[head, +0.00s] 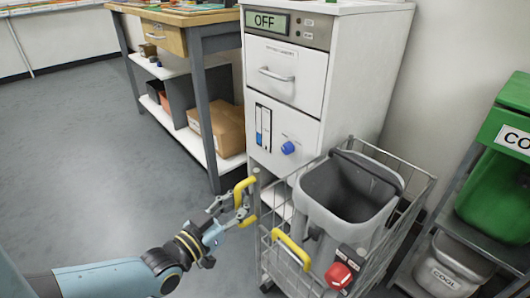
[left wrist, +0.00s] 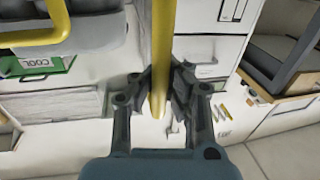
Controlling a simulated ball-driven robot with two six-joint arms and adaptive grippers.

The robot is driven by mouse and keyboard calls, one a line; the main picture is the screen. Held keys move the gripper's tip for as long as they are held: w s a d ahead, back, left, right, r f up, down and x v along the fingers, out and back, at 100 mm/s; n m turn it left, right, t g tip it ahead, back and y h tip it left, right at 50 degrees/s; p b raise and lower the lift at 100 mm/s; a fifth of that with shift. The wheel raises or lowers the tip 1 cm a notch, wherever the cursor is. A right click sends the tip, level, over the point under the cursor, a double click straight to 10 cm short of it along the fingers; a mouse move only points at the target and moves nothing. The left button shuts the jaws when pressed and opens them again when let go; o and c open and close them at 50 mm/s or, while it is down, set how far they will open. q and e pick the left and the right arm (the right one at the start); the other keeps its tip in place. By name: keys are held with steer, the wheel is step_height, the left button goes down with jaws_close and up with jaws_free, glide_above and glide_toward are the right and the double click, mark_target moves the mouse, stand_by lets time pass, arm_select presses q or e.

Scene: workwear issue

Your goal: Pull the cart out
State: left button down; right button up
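The wire cart (head: 425,210) stands in front of the white cabinet and carries a grey bucket (head: 325,195). It has two yellow handles on its near side, a left handle (head: 246,184) and a right handle (head: 290,250). My left gripper (head: 240,206) is at the left handle. In the left wrist view the yellow bar (left wrist: 161,50) passes between the fingers of the left gripper (left wrist: 162,82), which look closed against it from both sides. Nothing holds the right handle. My right gripper is not in view.
The white cabinet (head: 345,65) has an OFF display (head: 267,22) and a blue knob (head: 288,147). A red knob (head: 338,275) is at the cart's near corner. A workbench (head: 203,90) stands left, a rack with a green bin (head: 500,200) right. Open floor lies left.

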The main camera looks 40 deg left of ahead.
arm_select(q)
steer(key=s+p, duration=0.1)
steer(key=s, duration=0.9)
steer(key=shift+s+a+p, duration=0.25)
steer(key=shift+a+p, duration=0.05)
steer(key=shift+f, duration=0.1)
steer(key=c, duration=2)
jaws_free()
steer(key=o, duration=0.7)
steer(key=s, duration=0.4)
steer(key=s+d, duration=0.1)
steer(key=s, duration=0.7)
steer(key=shift+d, duration=0.2)
steer(key=shift+w, duration=0.1)
